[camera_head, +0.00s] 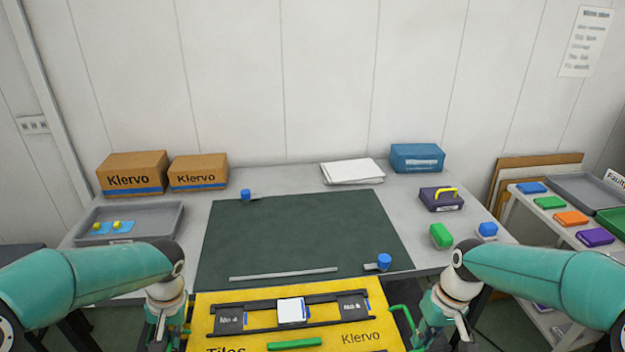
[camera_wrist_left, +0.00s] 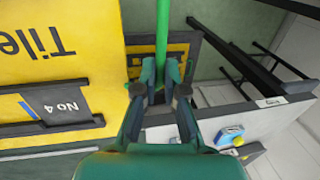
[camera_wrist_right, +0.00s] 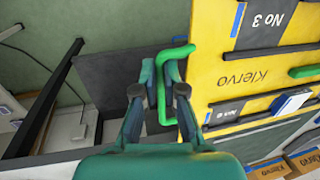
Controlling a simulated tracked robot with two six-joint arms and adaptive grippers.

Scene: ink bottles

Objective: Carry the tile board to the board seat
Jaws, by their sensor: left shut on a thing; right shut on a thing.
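The yellow tile board (camera_head: 228,308), marked "Tiles" and "Klervo", is at the bottom of the head view, in front of the table's near edge. It carries dark number tiles and a white tile (camera_head: 291,311) in black rails. My left gripper (camera_wrist_left: 160,78) is shut on a green side handle (camera_wrist_left: 162,35) of the board. My right gripper (camera_wrist_right: 166,78) is shut on the opposite green handle (camera_wrist_right: 178,52). A dark green mat (camera_head: 300,230) with a grey strip (camera_head: 284,273) along its near side lies on the table. I cannot tell for certain which part is the board seat.
Blue knobs stand at the mat's far left (camera_head: 245,195) and near right (camera_head: 384,262). A grey tray (camera_head: 168,222) is at left, with cartons (camera_head: 133,173) behind. A purple box (camera_head: 441,199) and green block (camera_head: 441,236) stand right of the mat. The mat's middle is clear.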

